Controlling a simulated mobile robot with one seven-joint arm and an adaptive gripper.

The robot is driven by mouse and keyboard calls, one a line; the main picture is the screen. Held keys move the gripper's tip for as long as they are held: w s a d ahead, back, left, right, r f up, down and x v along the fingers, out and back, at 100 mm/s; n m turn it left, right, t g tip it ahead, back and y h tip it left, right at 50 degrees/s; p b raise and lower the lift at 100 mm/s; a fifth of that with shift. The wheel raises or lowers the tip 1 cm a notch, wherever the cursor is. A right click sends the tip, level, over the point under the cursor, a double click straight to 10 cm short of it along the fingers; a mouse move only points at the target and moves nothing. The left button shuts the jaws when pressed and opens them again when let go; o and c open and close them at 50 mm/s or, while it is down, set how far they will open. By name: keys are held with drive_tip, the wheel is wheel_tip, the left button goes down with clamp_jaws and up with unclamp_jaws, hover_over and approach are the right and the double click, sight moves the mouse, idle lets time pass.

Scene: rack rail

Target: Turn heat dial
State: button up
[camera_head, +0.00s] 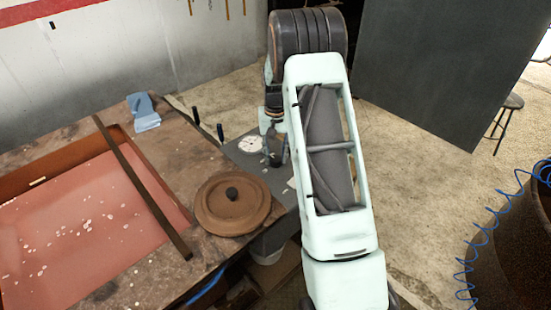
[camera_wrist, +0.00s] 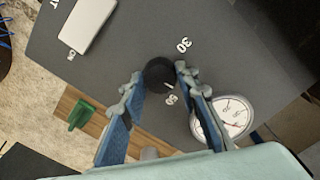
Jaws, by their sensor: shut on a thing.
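The heat dial (camera_wrist: 160,72) is a small round black knob on a dark grey panel (camera_wrist: 115,62), with white numbers printed around it. My gripper (camera_wrist: 159,76) has one fingertip on each side of the knob in the wrist view and is shut on it. A short white mark shows on the knob's lower edge. In the head view the grey panel (camera_head: 272,180) sits at the table's right end. There my arm and gripper hide the dial.
A round white gauge (camera_wrist: 232,115) sits close to my right finger, and a white rocker switch (camera_wrist: 88,25) is at upper left. In the head view, a brown round lid (camera_head: 228,208), a red tray (camera_head: 75,225) and a blue object (camera_head: 143,112) are on the table.

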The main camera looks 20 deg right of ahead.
sight(276, 158)
drive_tip(key=m, duration=0.3)
drive_tip(key=shift+m+b, duration=0.4)
drive_tip(key=shift+m, duration=1.9)
drive_tip(key=o, duration=1.1)
drive_tip(key=shift+o, duration=0.2)
wheel_tip(276, 158, up, 12)
drive_tip(key=shift+r, duration=0.1)
